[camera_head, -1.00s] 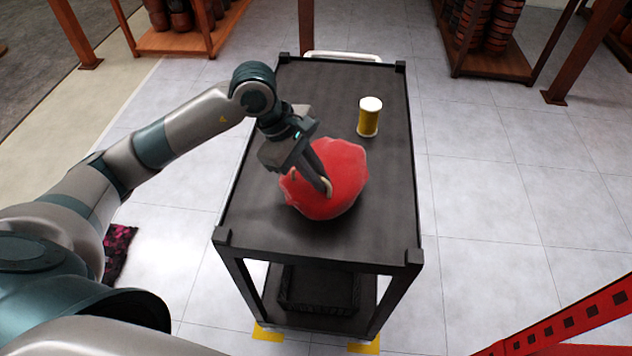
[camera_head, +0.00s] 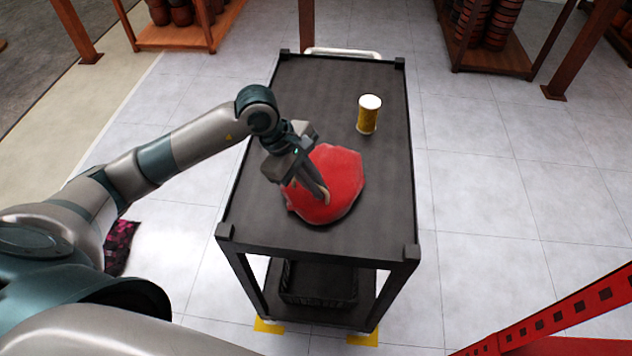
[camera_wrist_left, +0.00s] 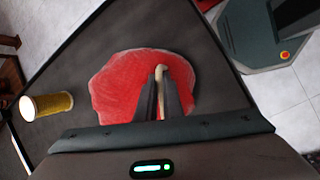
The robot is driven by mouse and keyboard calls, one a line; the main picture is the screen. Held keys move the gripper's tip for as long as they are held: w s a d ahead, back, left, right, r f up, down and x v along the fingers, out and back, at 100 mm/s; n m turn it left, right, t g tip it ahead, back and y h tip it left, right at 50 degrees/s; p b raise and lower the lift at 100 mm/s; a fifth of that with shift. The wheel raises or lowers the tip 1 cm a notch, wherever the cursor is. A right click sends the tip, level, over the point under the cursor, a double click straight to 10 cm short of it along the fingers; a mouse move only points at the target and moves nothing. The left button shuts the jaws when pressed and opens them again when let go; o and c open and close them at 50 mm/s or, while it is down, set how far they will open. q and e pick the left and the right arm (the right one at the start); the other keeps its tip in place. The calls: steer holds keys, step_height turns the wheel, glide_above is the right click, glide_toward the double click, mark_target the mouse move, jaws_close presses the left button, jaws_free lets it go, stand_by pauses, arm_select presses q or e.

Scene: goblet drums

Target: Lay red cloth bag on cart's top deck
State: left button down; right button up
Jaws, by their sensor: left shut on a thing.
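The red cloth bag (camera_head: 341,178) is on or just above the top deck of the black cart (camera_head: 265,215), near its middle. I cannot tell whether its whole underside touches the deck. My left gripper (camera_head: 322,194) reaches in from the left and is shut on the bag, at a pale cord or loop on it. In the left wrist view the bag (camera_wrist_left: 115,85) spreads flat beyond the fingers (camera_wrist_left: 160,95), and the pale loop shows between the fingertips. My right gripper is not in view.
A yellow spool with white ends (camera_head: 368,114) stands on the deck behind the bag. The deck in front of the bag is clear. A black crate (camera_head: 320,284) sits on the lower shelf. A dark pink patterned cloth (camera_head: 120,248) lies on the floor at left. Racks of drums stand behind.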

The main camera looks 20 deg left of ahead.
arm_select(q)
steer(key=c, duration=1.9)
jaws_free()
steer(key=shift+f, duration=0.15)
steer(key=b+v, duration=0.3)
steer(key=v, duration=0.9)
